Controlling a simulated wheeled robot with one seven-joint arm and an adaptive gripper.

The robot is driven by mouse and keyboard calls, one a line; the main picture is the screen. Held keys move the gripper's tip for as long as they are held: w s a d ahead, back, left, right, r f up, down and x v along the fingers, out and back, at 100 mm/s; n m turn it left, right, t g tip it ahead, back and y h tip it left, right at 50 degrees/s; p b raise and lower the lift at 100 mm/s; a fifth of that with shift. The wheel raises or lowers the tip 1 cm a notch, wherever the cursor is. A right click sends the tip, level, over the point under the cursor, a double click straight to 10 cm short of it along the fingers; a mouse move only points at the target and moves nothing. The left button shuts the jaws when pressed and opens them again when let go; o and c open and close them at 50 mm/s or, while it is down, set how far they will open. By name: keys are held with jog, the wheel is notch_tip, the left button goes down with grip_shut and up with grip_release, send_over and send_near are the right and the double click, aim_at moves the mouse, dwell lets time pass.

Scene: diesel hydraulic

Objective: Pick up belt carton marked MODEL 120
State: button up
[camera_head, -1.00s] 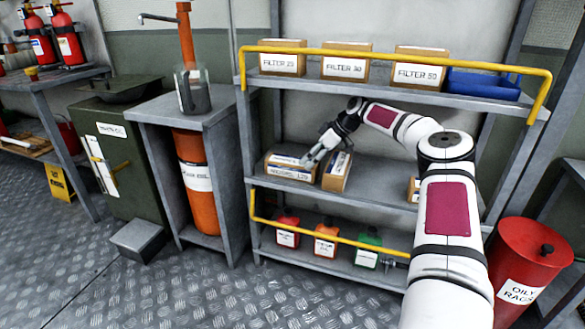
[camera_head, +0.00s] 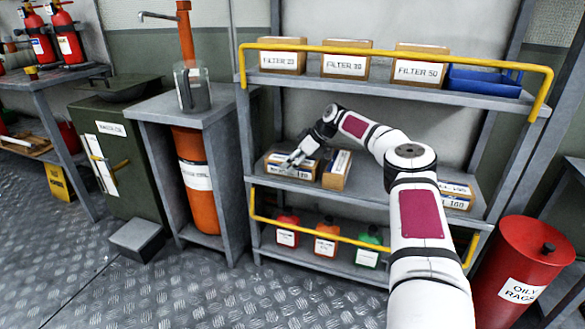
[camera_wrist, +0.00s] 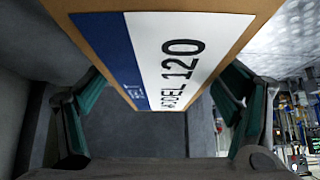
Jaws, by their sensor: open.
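The belt carton marked MODEL 120 (camera_head: 279,161) is a brown box at the left of the middle shelf. In the wrist view the carton (camera_wrist: 202,64) fills the upper middle, with a white and blue label reading MODEL 120. My gripper (camera_head: 297,160) is over this carton in the head view and hides part of its top. In the wrist view my gripper (camera_wrist: 165,90) is open, with one green-padded finger on each side of the carton. A gap shows at the lower right; whether the left finger touches is unclear.
A second carton (camera_head: 337,170) stands close to the right on the shelf (camera_head: 385,193). More cartons (camera_head: 456,194) sit at its right end, partly behind my arm. The upper shelf (camera_head: 390,90) with filter boxes and a yellow rail (camera_head: 390,53) is above. Colored jugs (camera_head: 326,242) stand below.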

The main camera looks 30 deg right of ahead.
jog(key=c, duration=1.5)
jog(key=shift+c, duration=0.2)
jog(key=shift+r, duration=0.2)
